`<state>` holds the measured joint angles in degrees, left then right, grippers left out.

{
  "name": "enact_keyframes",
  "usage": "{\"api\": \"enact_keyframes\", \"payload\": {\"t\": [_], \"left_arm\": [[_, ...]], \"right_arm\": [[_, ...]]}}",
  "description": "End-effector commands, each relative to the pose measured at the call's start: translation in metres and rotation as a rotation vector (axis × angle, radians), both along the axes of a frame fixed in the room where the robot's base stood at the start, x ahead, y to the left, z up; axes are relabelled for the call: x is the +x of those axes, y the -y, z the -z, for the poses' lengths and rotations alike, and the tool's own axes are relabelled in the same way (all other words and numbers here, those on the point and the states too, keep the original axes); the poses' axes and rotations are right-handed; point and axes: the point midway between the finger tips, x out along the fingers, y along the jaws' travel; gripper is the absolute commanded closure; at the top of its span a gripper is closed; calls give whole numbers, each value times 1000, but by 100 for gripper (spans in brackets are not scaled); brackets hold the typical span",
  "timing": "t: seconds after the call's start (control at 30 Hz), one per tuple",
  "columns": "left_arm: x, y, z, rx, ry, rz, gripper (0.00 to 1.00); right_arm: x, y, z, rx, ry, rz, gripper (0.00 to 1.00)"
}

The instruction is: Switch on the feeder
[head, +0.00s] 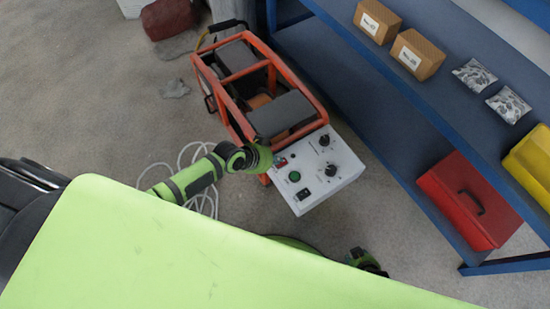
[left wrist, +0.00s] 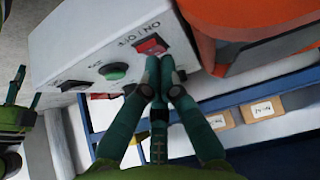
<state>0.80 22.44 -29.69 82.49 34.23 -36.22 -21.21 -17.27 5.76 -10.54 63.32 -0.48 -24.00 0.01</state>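The feeder has an orange tube frame (head: 237,78) and a white control box (head: 318,171) at its front end. On the box are a red switch (head: 281,162), a green round button (head: 294,176), a black rocker (head: 302,194) and black knobs (head: 330,169). In the left wrist view the red switch (left wrist: 150,45) sits beside ON/OFF lettering. My left gripper (left wrist: 161,70) is shut and empty, its fingertips together just by the red switch's lower edge; I cannot tell whether they touch. A green and black part, perhaps my right gripper (head: 368,262), is mostly hidden.
A blue shelf (head: 395,118) stands right of the feeder, bearing cardboard boxes (head: 417,54) and silvery bags (head: 508,104). A white cable (head: 207,200) lies coiled on the floor.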

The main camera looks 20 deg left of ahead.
Motion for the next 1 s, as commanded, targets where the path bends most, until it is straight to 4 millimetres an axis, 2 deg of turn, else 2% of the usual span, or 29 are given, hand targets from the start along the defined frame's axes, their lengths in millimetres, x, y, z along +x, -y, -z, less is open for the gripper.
{"api": "enact_keyframes", "payload": {"t": [0.13,1.0], "left_arm": [[-4,-5,13,4,-3,0,100],[8,6,3,1,-1,0,100]], "right_arm": [[0,-1,0,0,-6,1,60],[0,-1,-5,0,-6,1,60]]}}
